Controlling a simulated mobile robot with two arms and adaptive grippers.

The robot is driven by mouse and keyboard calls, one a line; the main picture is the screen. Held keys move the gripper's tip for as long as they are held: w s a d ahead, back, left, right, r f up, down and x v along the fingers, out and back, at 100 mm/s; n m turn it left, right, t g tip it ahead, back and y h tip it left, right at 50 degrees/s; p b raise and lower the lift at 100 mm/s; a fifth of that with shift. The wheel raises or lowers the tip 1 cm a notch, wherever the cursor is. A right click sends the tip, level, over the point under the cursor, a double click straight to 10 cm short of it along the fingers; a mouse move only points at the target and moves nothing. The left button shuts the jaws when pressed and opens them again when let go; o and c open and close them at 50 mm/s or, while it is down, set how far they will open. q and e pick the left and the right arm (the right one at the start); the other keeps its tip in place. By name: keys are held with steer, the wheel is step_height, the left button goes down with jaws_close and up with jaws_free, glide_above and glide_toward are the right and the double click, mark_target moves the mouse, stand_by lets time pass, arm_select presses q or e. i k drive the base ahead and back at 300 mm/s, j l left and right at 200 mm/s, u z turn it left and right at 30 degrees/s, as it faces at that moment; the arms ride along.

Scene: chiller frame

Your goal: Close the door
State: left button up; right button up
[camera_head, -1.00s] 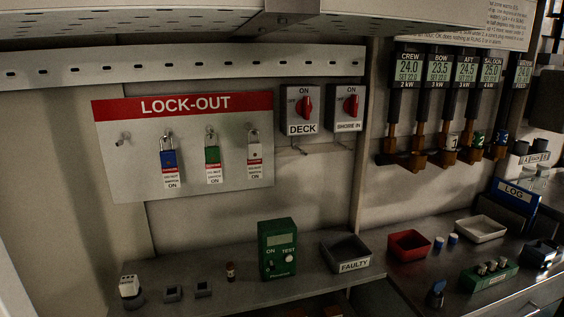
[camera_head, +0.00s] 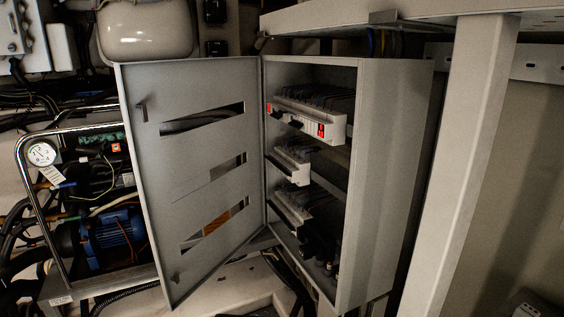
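A grey metal door (camera_head: 190,125) of an electrical cabinet (camera_head: 385,190) stands wide open in the head view. It is hinged at the cabinet's left edge and swings out to the left. The door has several slanted cut-out slots and a small dark handle (camera_head: 141,112) near its upper left edge, with another small latch lower down. Inside the cabinet are rows of breakers (camera_head: 310,120), the top row with red switches. Neither of my grippers is in view.
A tubular metal frame with a gauge (camera_head: 42,153) and a blue motor (camera_head: 115,238) stands left of the door, partly behind it. A pale upright post (camera_head: 465,165) rises to the right of the cabinet. Cables hang below the cabinet.

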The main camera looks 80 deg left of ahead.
mark_target(179, 197)
steer(key=k+j+u, duration=0.15)
steer(key=j, duration=0.4)
steer(key=k+j+u, duration=0.15)
steer(key=k+j, duration=0.15)
steer(key=j, duration=0.25)
steer(key=k+j+u, duration=0.15)
steer(key=j, duration=0.4)
steer(key=k+j+u, duration=0.15)
steer(key=j, duration=0.45)
steer(key=k+j+u, duration=0.1)
steer(key=j, duration=0.5)
steer(key=k+j+u, duration=0.15)
steer(key=j, duration=0.5)
steer(key=k+j+u, duration=0.15)
steer(key=j, duration=0.45)
steer(key=i, duration=0.05)
